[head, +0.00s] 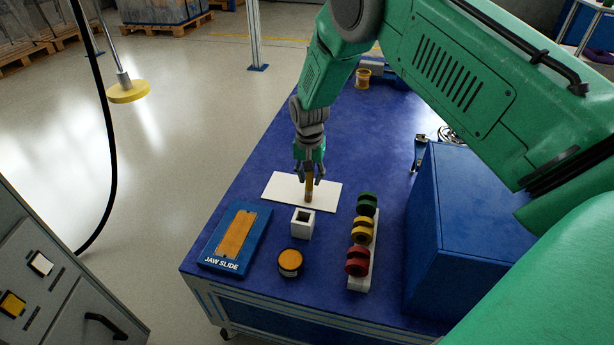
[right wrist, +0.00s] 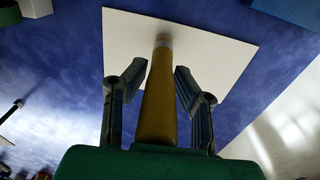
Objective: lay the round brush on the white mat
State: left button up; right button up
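The round brush (head: 309,187) has a yellow-brown handle and is upright, end-on to the white mat (head: 277,187), near its right part. In the right wrist view the brush (right wrist: 159,100) runs between the two fingers toward the mat (right wrist: 215,50). My right gripper (head: 309,178) points down over the mat with its fingers closed in on both sides of the brush; the fingers also show in the right wrist view (right wrist: 160,75). I cannot tell whether the brush's lower end touches the mat. My left gripper is out of view.
A white square holder (head: 303,223), an orange-topped round tin (head: 290,262), a blue jaw slide tray (head: 213,256) and a rack of green, yellow and red rollers (head: 373,255) stand in front of the mat. A big blue box (head: 470,215) stands at right.

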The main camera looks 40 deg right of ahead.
jog(key=shift+o, duration=0.9)
jog(key=shift+d+f, duration=0.15)
jog(key=shift+d, duration=0.35)
jog(key=shift+a, duration=0.2)
notch_tip(320, 180, up, 11)
jog(key=p, duration=0.4)
jog(key=shift+r, duration=0.2)
jog(key=shift+a+r, duration=0.35)
jog(key=shift+r, duration=0.25)
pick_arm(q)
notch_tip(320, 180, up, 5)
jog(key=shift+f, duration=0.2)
pick_arm(e)
jog(key=shift+a+r, duration=0.1)
jog(key=shift+a, duration=0.15)
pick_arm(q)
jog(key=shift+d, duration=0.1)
pick_arm(e)
jog(key=shift+d, duration=0.1)
